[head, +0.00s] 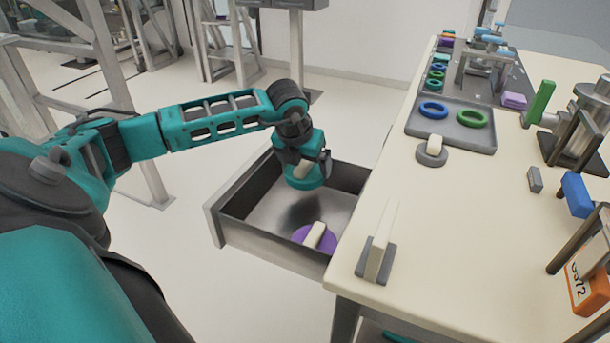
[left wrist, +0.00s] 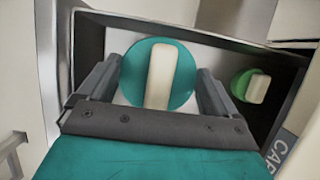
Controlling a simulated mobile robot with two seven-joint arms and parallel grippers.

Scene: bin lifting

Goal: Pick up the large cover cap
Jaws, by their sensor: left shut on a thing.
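A round teal cover cap (head: 303,182) with a cream handle is at my left gripper (head: 304,165), over the far part of an open grey drawer. In the left wrist view the teal cap (left wrist: 131,77) lies between the two fingers, and my left gripper (left wrist: 160,78) is shut on it. A purple cap (head: 303,236) with a cream handle lies on the drawer floor nearer the viewer. The left wrist view shows a smaller-looking green cap (left wrist: 241,84) in the drawer to the right. My right gripper is not in view.
The drawer's walls (head: 275,252) surround the caps on all sides. The floor to the left is partly clear.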

